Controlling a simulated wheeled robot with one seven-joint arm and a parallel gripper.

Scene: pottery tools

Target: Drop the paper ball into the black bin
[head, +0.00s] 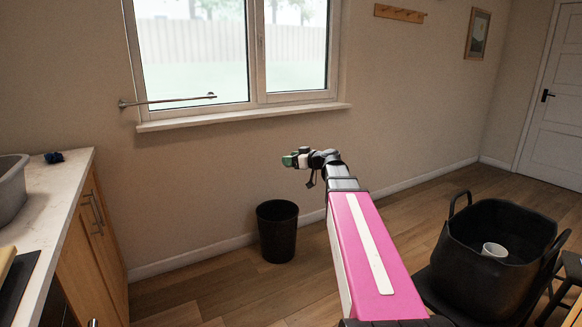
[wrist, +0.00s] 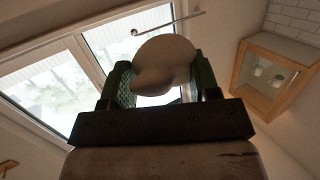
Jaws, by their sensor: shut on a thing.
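The paper ball (wrist: 165,62), pale and rounded, is held between the two green fingers of my gripper (wrist: 163,85) in the wrist view. In the head view my gripper (head: 296,158) is at the end of my outstretched arm, in front of the wall below the window. The ball is too small there to make out clearly. The black bin (head: 277,231) stands upright on the wooden floor near the wall, open at the top. In the picture, my gripper appears above the bin and slightly right of it; the depth between them is hard to judge. The bin's inside looks dark.
A large black basket (head: 470,262) with handles holds a white cup (head: 494,251) at the right. A counter (head: 62,212) with a grey basin (head: 10,190) and a dark blue item (head: 54,157) runs along the left. The floor around the bin is clear.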

